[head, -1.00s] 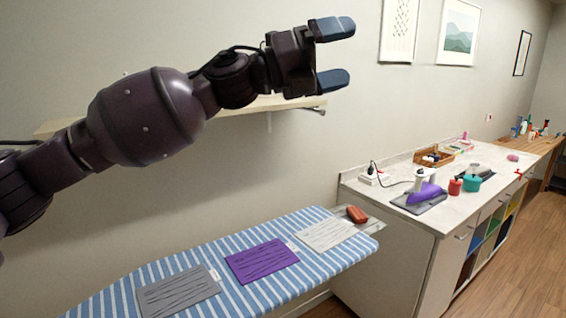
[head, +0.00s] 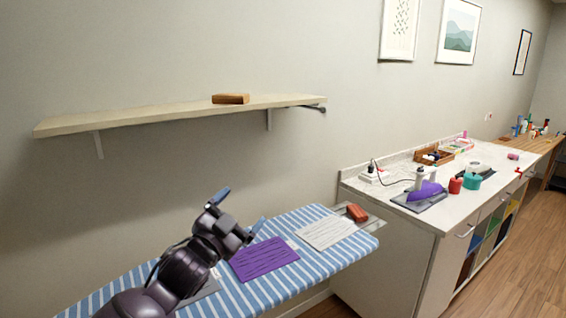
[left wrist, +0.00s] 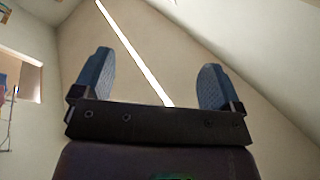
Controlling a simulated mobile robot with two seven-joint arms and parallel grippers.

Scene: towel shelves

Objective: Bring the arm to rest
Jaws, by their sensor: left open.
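My left gripper (head: 240,209) is open and empty, low over the ironing board (head: 318,262) in the head view. Its blue fingertips point up and to the right, beside the purple cloth (head: 264,259). My arm hides most of a grey cloth (head: 206,289) and the board's near left part. In the left wrist view the gripper (left wrist: 155,80) has its fingers wide apart with nothing between them; wall and ceiling surfaces lie beyond. My right gripper does not show.
A wall shelf (head: 170,115) with a brown block (head: 230,98) is above the arm. A white cloth (head: 326,232) and a reddish-brown object (head: 357,213) lie at the board's right end. A counter (head: 400,212) with a purple iron (head: 426,191) stands to the right.

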